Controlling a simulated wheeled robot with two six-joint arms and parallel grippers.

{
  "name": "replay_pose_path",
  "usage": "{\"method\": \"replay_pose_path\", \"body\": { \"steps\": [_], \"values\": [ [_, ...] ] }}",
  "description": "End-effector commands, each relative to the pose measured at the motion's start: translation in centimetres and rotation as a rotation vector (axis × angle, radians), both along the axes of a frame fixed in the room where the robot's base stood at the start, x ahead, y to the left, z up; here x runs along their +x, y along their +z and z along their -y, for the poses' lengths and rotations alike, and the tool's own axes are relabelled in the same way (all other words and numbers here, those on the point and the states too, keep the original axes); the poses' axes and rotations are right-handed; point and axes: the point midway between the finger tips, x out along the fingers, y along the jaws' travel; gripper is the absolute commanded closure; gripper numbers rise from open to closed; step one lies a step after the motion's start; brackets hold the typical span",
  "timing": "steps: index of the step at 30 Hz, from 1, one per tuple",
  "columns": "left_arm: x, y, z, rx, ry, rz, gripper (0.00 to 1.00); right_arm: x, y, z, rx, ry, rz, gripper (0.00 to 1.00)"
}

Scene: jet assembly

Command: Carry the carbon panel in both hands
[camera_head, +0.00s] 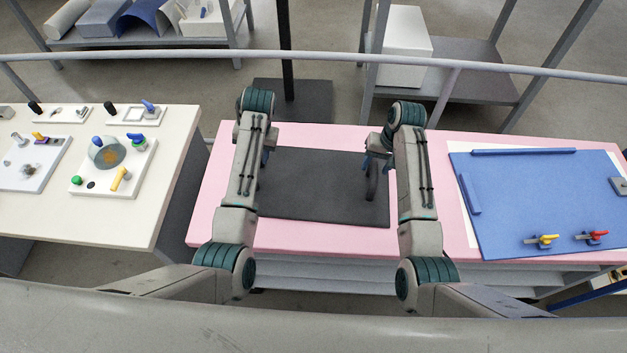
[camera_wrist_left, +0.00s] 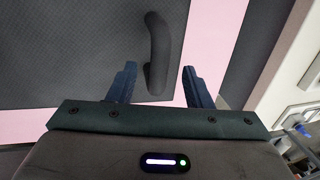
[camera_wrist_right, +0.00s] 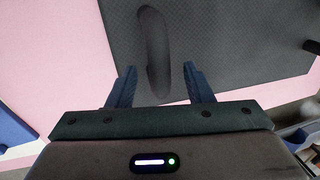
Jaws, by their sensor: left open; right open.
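The carbon panel (camera_head: 322,190) is a dark grey textured sheet lying flat on the pink table top. It has a black curved handle near each side. The right handle (camera_head: 372,182) shows in the head view, partly below my right gripper (camera_head: 377,163); my left arm mostly hides the left side. In the left wrist view, my left gripper (camera_wrist_left: 160,69) is open, with the left handle (camera_wrist_left: 158,45) lying between and beyond its fingers. In the right wrist view, my open right gripper (camera_wrist_right: 159,68) has the right handle (camera_wrist_right: 154,45) likewise. Neither gripper is closed on a handle.
On the pink table (camera_head: 285,243), a blue board (camera_head: 530,200) with bars and toggle clamps lies at the right. A cream table (camera_head: 120,225) with small part trays stands at the left. A rail (camera_head: 330,58) and shelves (camera_head: 465,85) are behind.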

Motion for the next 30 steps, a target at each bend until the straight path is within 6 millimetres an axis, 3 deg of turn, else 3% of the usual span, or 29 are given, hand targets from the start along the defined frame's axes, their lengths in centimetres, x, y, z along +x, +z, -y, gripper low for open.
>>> {"method": "replay_pose_path", "body": {
  "steps": [3, 9, 20, 23, 27, 28, 30],
  "values": [
    [-0.1, -2.0, -0.4, 0.001, -0.001, -0.002, 0.55, 0.0, -1.9, -0.4, 0.0, 0.0, -0.002, 0.54],
    [0.0, -3.9, -0.8, 0.0, -0.001, -0.001, 0.55, 0.1, -3.9, -0.8, 0.001, 0.0, 0.001, 0.54],
    [0.0, -4.4, -0.9, 0.0, 0.0, 0.001, 0.55, 0.1, -4.4, -0.9, 0.0, 0.0, 0.001, 0.54],
    [0.0, -4.4, -0.9, 0.0, 0.0, 0.001, 0.68, 0.1, -4.4, -0.9, 0.0, 0.0, 0.001, 0.67],
    [0.0, -4.4, -0.9, 0.0, 0.0, 0.001, 0.96, 0.1, -4.4, -0.9, 0.0, 0.0, 0.001, 0.95],
    [0.0, -4.4, -0.9, 0.0, 0.0, 0.001, 1.0, 0.1, -4.4, -0.9, 0.0, 0.0, 0.001, 1.0],
    [0.0, -4.4, -0.9, 0.0, 0.0, 0.001, 1.0, 0.1, -4.4, -0.9, 0.0, 0.0, 0.001, 1.0]
  ]
}}
